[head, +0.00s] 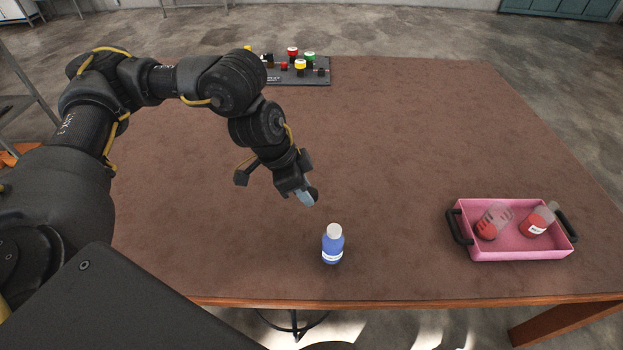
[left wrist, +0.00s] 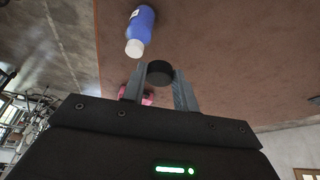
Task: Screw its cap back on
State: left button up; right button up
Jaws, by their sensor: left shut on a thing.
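A blue bottle (head: 332,248) with a white band and a pale top stands upright near the table's front edge. It also shows in the left wrist view (left wrist: 142,25), its pale end towards the gripper. I cannot tell whether the pale top is bare neck. My left gripper (head: 306,196) is above the table, behind and left of the bottle in the head view. Its fingers are shut on a round black cap (left wrist: 159,72), which also shows as a dark spot in the head view (head: 313,193). The cap and bottle are apart. My right gripper is out of view.
A pink tray (head: 512,255) with black handles stands at the right, holding two clear containers with red in them (head: 494,222) (head: 537,222). A dark board (head: 318,78) with several coloured knobs lies at the back. The brown table (head: 420,140) is clear between.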

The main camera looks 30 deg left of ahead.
aim_at(541, 217)
jog(key=z, duration=0.3)
jog(key=k, duration=0.8)
jog(key=z, duration=0.6)
jog(key=k, duration=0.55)
jog(key=z, duration=0.7)
jog(key=i, duration=1.25)
jog(key=u, duration=0.85)
jog(key=i, duration=0.45)
jog(key=u, duration=0.4)
